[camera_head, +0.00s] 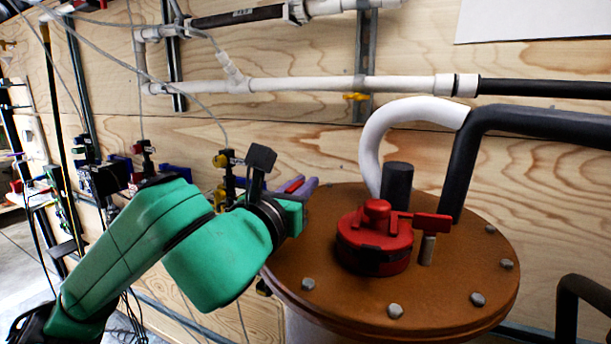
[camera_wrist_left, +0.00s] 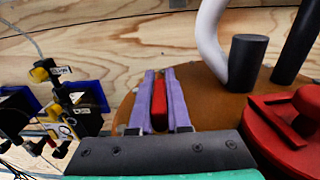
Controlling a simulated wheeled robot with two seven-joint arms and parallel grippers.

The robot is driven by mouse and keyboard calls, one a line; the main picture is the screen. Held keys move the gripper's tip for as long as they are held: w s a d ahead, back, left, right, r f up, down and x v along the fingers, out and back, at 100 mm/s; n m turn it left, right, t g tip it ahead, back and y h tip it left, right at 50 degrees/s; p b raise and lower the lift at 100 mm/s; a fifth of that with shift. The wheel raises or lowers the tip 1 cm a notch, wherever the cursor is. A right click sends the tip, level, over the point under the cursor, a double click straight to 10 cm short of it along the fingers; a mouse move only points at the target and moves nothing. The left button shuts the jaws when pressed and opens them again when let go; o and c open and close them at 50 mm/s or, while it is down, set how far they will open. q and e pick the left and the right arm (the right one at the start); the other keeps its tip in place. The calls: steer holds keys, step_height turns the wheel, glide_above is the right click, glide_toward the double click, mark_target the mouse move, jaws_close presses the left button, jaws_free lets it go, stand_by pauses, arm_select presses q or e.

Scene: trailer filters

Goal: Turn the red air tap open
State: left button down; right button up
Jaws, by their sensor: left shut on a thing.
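My left gripper (camera_head: 298,186) reaches in from the left, beside the left edge of the brown round lid. Its two purple fingers are closed on a narrow red piece (camera_head: 291,184), which looks like the handle of the red air tap. In the left wrist view the red handle (camera_wrist_left: 158,102) lies lengthwise between the fingers (camera_wrist_left: 160,78). The rest of that tap is hidden behind the gripper. My right gripper is not in view.
The brown lid (camera_head: 440,290) has bolts around its rim. A red round fitting with a lever (camera_head: 375,240) and a dark post (camera_head: 397,185) stand on it. White pipe (camera_head: 300,84) runs along the plywood wall. Small valves (camera_head: 228,160) and cables hang left of the gripper.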

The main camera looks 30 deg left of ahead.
arm_select(q)
steer(key=shift+a+n+y, duration=0.15)
steer(key=shift+n+y, duration=0.15)
steer(key=shift+y, duration=0.2)
steer(key=c, duration=0.9)
jaws_free()
steer(key=s+b, duration=0.1)
steer(key=s, duration=0.1)
steer(key=s+d+b, duration=0.1)
steer(key=s+b, duration=0.1)
steer(key=s, duration=0.1)
steer(key=s+b, duration=0.2)
steer(key=shift+s+d+f, duration=0.15)
steer(key=shift+s+d, duration=0.05)
steer(key=shift+s, duration=0.2)
steer(key=s, duration=0.2)
steer(key=s+b, duration=0.1)
steer(key=s, duration=0.1)
steer(key=s+d, duration=0.1)
steer(key=s, duration=0.1)
steer(key=shift+s+b, duration=0.35)
steer(key=shift+b, duration=0.05)
